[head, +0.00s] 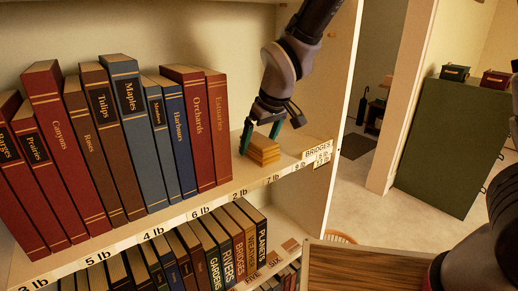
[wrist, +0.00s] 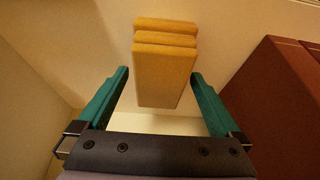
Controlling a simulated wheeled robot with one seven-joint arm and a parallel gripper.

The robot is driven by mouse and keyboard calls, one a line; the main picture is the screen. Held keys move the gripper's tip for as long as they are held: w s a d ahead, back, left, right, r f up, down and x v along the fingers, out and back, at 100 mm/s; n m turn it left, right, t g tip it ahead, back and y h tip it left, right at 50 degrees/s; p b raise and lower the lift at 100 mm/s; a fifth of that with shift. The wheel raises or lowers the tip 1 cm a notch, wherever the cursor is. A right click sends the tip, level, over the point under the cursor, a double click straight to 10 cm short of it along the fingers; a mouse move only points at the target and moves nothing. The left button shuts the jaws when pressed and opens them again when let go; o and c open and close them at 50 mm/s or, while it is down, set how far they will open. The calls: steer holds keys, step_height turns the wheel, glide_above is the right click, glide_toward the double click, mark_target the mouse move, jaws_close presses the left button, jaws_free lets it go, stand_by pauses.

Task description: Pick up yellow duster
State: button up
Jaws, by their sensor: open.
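The yellow duster (head: 263,150) is a small ridged block on the upper shelf, to the right of the row of books. In the wrist view the duster (wrist: 164,65) shows its layered top and one long side, lying ahead of and partly between the fingers. My gripper (head: 262,137) comes down from above with its two teal fingers apart, close over the duster. In the wrist view my gripper (wrist: 160,85) is open and empty, with a gap between each finger and the duster.
The red book "Estuaries" (head: 218,125) ends the row just left of my gripper; a book (wrist: 270,105) stands close at right in the wrist view. The shelf's upright side (head: 345,90) stands to the right. A green cabinet (head: 450,145) stands farther off.

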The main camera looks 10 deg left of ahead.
steer(key=shift+f, duration=0.15)
steer(key=c, duration=1.5)
steer(key=shift+o, duration=0.2)
